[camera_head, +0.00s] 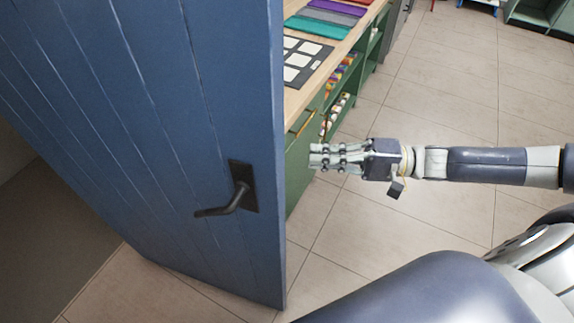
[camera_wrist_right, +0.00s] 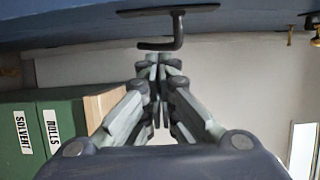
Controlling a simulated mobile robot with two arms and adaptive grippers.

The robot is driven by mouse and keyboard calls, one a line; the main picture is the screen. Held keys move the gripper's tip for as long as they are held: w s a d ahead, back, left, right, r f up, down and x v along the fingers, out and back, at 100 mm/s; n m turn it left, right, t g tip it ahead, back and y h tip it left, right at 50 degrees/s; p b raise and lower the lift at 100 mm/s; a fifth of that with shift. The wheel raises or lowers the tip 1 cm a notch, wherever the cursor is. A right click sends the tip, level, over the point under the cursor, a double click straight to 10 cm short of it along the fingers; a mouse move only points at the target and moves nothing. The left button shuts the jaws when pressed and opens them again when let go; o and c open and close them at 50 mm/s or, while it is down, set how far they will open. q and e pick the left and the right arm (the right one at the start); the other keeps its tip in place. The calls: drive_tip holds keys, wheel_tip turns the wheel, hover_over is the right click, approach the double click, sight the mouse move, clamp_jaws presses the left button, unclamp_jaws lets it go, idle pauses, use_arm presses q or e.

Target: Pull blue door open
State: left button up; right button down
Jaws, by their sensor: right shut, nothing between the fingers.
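The blue plank door (camera_head: 150,120) fills the left of the head view and stands ajar, with a dark gap and floor at its left. Its black lever handle (camera_head: 238,195) sits near the door's right edge. My right gripper (camera_head: 314,156) is shut and empty, to the right of the door's edge and apart from the handle in the head view. In the right wrist view the door (camera_wrist_right: 80,28) runs along the top, and the handle (camera_wrist_right: 165,45) shows just beyond my shut fingertips (camera_wrist_right: 155,62). My left gripper is not in view.
A green cabinet (camera_head: 300,165) with a wooden top stands behind the door's right edge, holding coloured sheets and a dark board with white cards (camera_head: 298,62). Tiled floor (camera_head: 440,100) is clear at the right.

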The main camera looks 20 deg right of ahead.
use_arm(q)
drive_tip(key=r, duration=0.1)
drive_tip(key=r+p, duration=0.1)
drive_tip(key=p, duration=0.1)
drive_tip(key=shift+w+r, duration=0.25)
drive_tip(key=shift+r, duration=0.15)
use_arm(e)
drive_tip(key=a, duration=0.8)
use_arm(q)
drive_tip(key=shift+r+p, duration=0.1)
drive_tip(key=shift+p, duration=0.25)
use_arm(e)
drive_tip(key=shift+s+a, duration=0.1)
